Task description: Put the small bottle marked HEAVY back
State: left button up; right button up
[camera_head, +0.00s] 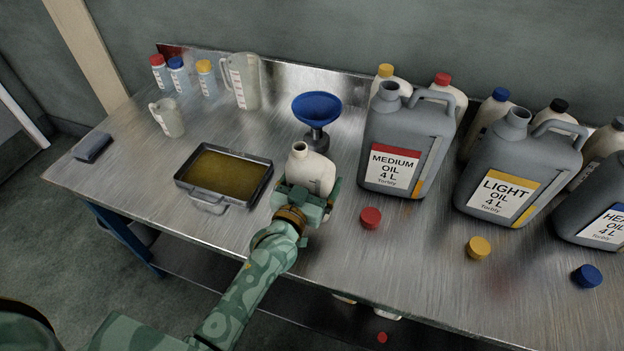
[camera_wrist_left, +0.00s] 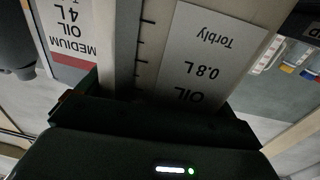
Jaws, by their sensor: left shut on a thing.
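A small off-white bottle (camera_head: 309,168) with an open, uncapped neck is upright in my left gripper (camera_head: 306,197), which is shut on it. In the left wrist view the bottle's label (camera_wrist_left: 205,50) appears upside down and reads "Torbly", "0.8 L" and "OIL". The word naming its grade is hidden by the gripper, so I cannot tell whether it is marked HEAVY. I cannot tell if its base touches the bench. Other small bottles, with yellow (camera_head: 385,71), red (camera_head: 443,79), blue (camera_head: 501,94) and black (camera_head: 558,105) caps, stand behind the large cans. My right gripper is not in view.
Large grey MEDIUM (camera_head: 405,140), LIGHT (camera_head: 515,165) and HEAVY (camera_head: 600,205) cans stand at right, uncapped where visible. Red (camera_head: 371,218), yellow (camera_head: 478,247) and blue (camera_head: 587,276) caps lie in front. A blue funnel (camera_head: 317,108) stands behind the held bottle; an oil tray (camera_head: 224,176) is left.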

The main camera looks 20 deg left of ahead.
pick_arm(q)
jog(key=o, duration=1.1)
jog(key=shift+f, duration=0.1)
jog(key=shift+o, duration=0.3)
jog(key=s+a+p, duration=0.1)
jog(key=s+p, duration=0.1)
jog(key=s, duration=1)
jog(key=shift+a+r, duration=0.15)
jog(key=shift+r, duration=0.05)
